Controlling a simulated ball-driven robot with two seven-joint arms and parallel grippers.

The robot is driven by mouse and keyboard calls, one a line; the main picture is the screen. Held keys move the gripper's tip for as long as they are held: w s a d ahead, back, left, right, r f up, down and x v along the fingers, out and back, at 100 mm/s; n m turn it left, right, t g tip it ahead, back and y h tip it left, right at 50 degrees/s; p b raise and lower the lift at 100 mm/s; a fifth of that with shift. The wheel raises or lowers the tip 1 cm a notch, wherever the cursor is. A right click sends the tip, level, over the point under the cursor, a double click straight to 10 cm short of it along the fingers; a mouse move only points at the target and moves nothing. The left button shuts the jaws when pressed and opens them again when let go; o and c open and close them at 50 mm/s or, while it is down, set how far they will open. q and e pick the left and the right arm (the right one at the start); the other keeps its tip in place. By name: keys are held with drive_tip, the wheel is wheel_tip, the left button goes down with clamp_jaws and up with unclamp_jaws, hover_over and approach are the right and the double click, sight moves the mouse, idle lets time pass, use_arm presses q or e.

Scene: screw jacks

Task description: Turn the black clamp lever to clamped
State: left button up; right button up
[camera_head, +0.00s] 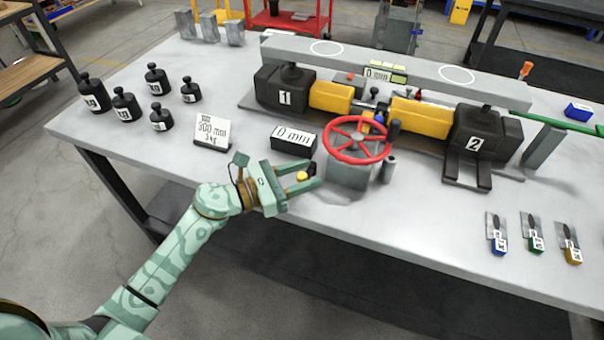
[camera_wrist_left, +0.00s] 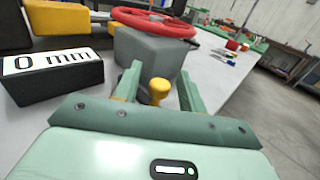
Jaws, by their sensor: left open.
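My left gripper (camera_head: 311,174) is open at the block's left side. A yellow knob (camera_head: 302,176) shows between its fingers, and also in the left wrist view (camera_wrist_left: 158,90). The fingers stand apart on either side of the knob. In the wrist view the handwheel (camera_wrist_left: 155,22) is above and beyond the fingers.
A black "0 mm" display (camera_head: 293,139) stands just behind my left gripper. Several black weights (camera_head: 125,106) stand at left. The front table edge near the gripper is clear.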

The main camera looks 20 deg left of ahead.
use_arm(q)
clamp_jaws()
